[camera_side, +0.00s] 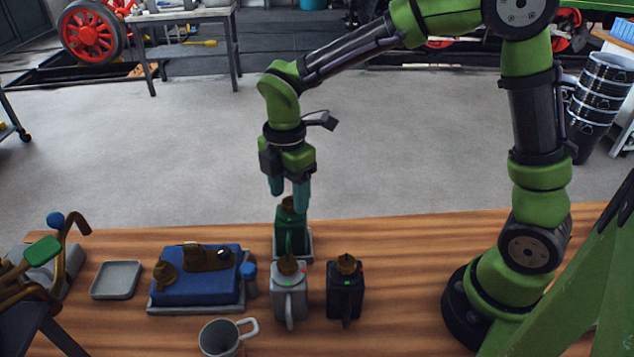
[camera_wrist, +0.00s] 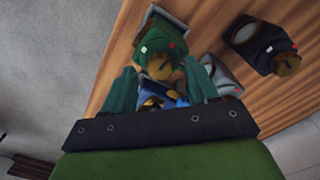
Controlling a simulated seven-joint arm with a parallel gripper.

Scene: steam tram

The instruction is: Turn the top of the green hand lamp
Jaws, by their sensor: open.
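The green hand lamp (camera_side: 293,238) stands upright in a small grey tray (camera_side: 308,252) near the table's far edge. Its brown top (camera_side: 288,214) is partly hidden by my fingers in the side view. My gripper (camera_side: 288,200) points down at the lamp's top with its jaws open. In the wrist view the brown top (camera_wrist: 164,68) shows between my two teal fingers (camera_wrist: 162,88), with the green lamp body (camera_wrist: 165,38) beyond. I cannot tell whether either finger touches the top.
A grey lamp (camera_side: 289,302) and a black lamp (camera_side: 345,300) stand close in front. A blue box (camera_side: 197,283) with brown fittings sits left, beside an empty grey tray (camera_side: 117,279). A mug (camera_side: 222,340) stands at the near edge. The table right of the black lamp is clear.

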